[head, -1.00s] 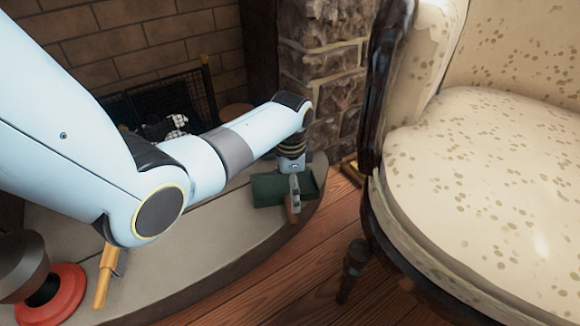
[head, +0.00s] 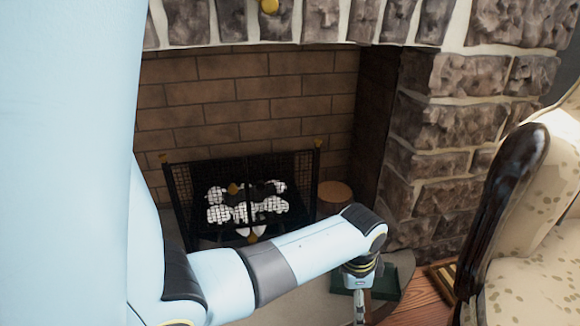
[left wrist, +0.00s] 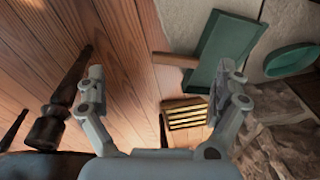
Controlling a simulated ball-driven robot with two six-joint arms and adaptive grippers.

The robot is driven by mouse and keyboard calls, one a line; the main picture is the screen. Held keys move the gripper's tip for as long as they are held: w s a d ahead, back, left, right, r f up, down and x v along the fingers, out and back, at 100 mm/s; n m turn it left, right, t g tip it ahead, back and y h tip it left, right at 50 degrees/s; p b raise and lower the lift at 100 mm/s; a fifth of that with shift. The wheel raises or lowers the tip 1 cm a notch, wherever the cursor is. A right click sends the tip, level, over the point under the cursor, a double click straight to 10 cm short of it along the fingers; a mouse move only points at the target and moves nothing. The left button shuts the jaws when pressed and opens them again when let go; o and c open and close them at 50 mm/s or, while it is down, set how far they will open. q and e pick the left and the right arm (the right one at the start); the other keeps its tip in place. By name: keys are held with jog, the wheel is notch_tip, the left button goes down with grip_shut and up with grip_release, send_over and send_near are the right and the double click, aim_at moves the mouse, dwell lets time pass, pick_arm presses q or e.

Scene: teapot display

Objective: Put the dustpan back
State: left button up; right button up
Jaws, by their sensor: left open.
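The dustpan is a green pan with a wooden handle. In the head view its pan (head: 385,283) rests on the hearth's right end, partly behind my left gripper (head: 359,312). In the left wrist view the green pan (left wrist: 222,48) lies at the top, with its handle (left wrist: 173,60) pointing left. My left gripper (left wrist: 160,70) is open and empty. The handle shows between its two fingers, and the right finger overlaps the pan in the picture. I cannot tell whether it touches. My right gripper is not in view.
A fireplace with a black mesh screen (head: 243,195) stands behind my left arm. A patterned armchair (head: 535,215) is at the right; its dark leg (left wrist: 62,105) shows in the wrist view. A slatted brass vent (left wrist: 185,114) and a round green object (left wrist: 292,58) lie near the dustpan.

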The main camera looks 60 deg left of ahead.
pick_arm(q)
jog(key=s+d+r+n+t, duration=0.1)
jog(key=s+r+n, duration=0.15)
jog(key=s, duration=0.45)
jog(key=s+d+r+n+t, duration=0.1)
jog(key=s+r+t, duration=0.15)
jog(key=s, duration=0.55)
jog(key=s+r+n+t, duration=0.1)
jog(key=s+r+n, duration=0.1)
jog(key=s+r, duration=0.3)
notch_tip(320, 180, up, 4)
jog(key=shift+d+f+n, duration=0.1)
jog(key=shift+d+n, duration=0.25)
jog(key=shift+d, duration=0.1)
jog(key=shift+s, duration=0.1)
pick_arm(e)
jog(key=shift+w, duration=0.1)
